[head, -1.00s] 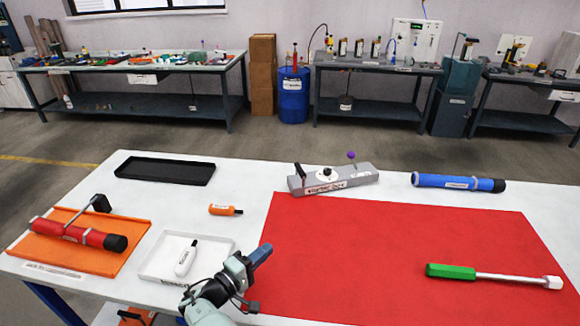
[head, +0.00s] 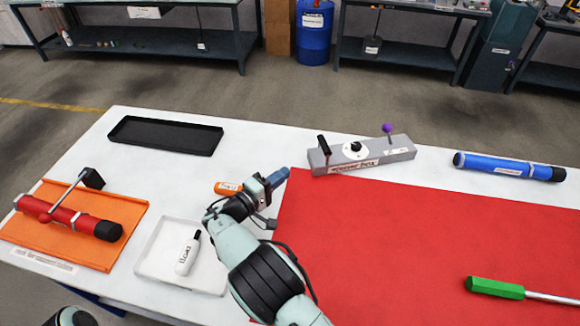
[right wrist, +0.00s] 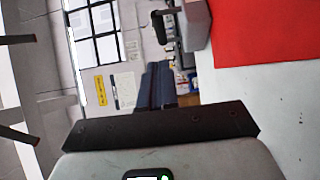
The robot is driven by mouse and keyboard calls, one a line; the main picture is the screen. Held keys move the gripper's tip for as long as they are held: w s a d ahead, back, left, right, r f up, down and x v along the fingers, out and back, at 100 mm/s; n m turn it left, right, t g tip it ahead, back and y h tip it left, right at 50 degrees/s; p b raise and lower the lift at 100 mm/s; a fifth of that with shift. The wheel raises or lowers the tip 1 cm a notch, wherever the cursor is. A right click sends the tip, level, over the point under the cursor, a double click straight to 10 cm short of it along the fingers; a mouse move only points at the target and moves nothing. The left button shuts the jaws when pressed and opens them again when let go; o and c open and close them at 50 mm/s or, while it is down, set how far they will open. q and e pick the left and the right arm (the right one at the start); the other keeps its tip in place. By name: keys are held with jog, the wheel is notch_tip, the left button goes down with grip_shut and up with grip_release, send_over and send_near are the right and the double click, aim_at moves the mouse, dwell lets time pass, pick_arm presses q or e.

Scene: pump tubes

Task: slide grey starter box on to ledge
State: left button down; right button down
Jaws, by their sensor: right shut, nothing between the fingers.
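The grey starter box (head: 362,155) sits at the far side of the white table, just behind the red mat, with a black lever at its left end and a purple-knobbed lever toward its right. In the right wrist view its grey end (right wrist: 196,27) shows at the top. My right gripper (head: 285,173) is shut and empty, left of the box and apart from it; its fingers also show in the right wrist view (right wrist: 158,82). No ledge can be clearly made out. My left gripper is out of view.
The red mat (head: 420,235) covers the table's right. A blue tube (head: 510,167) lies right of the box. An orange-handled tool (head: 228,187) lies beside my right gripper. A black tray (head: 165,136), a white tray (head: 150,262) and an orange tray (head: 118,235) stand left.

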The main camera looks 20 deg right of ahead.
jog(key=x, duration=0.7)
jog(key=shift+w+d, duration=0.1)
jog(key=shift+d, duration=0.2)
jog(key=d, duration=0.3)
jog(key=shift+s+d, duration=0.2)
jog(key=shift+s, duration=0.1)
jog(key=shift+s+d, duration=0.2)
jog(key=shift+d, duration=0.25)
jog(key=shift+s+d+b, duration=0.2)
jog(key=shift+s+d, duration=0.1)
jog(key=shift+d, duration=0.4)
jog(key=shift+s+d+b, duration=0.15)
jog(key=shift+s+d, duration=0.1)
jog(key=shift+d, duration=0.45)
jog(key=shift+w+a, duration=0.1)
jog(key=shift+a, duration=0.05)
